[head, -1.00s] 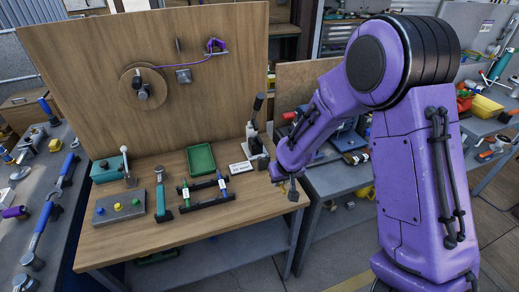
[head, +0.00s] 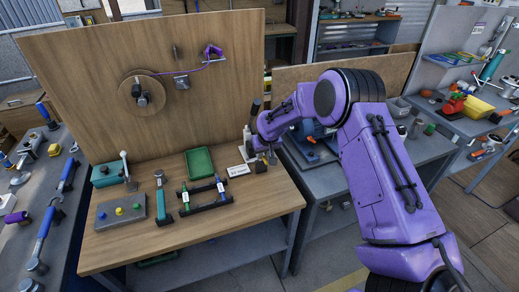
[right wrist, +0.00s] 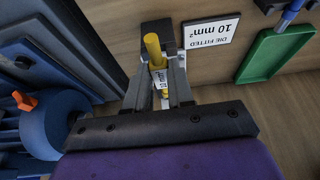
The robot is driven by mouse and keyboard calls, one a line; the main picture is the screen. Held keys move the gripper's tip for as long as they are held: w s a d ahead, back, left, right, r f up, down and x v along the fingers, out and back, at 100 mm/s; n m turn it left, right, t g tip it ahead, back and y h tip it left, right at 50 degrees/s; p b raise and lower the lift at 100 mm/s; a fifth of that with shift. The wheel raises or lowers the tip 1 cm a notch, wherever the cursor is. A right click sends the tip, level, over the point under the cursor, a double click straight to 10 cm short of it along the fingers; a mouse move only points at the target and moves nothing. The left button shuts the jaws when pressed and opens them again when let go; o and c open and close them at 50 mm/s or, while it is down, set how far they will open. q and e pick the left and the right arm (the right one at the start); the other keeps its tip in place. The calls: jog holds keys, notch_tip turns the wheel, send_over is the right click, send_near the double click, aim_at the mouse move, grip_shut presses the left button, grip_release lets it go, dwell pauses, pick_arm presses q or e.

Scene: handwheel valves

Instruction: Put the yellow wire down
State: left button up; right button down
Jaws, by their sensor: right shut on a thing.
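The yellow wire (right wrist: 153,47) shows in the right wrist view as a short yellow rod with a white label. It sits between the fingers of my right gripper (right wrist: 166,88), which is shut on it. Its far end is over or against a dark block (right wrist: 158,31); contact is unclear. In the head view my right gripper (head: 268,156) is at the wooden table's right side, beside the lever press (head: 247,140); the wire is too small to make out there. A black rack (head: 203,199) with green-marked and blue-marked pieces stands left of it. My left gripper is not in view.
A "die fitted 10 mm²" sign (head: 237,170) and a green tray (head: 200,162) lie left of my right gripper. A grey button box (head: 120,211) is further left. An upright wooden board (head: 220,100) closes the back. The table's front right is clear.

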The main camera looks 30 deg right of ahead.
jog(key=shift+w+d, duration=0.25)
jog(key=shift+w, duration=0.7)
jog(key=shift+w+d+r+p, duration=0.15)
jog(key=shift+w+p, duration=0.25)
jog(key=shift+w, duration=0.55)
notch_tip(320, 180, down, 3)
jog(key=shift+r+p, duration=0.1)
jog(key=shift+p, duration=0.8)
jog(key=shift+f, duration=0.3)
jog(key=shift+s, duration=0.1)
jog(key=shift+f+b, duration=0.2)
jog(key=shift+b, duration=0.2)
jog(key=c, duration=1)
grip_release()
jog(key=shift+r, duration=0.1)
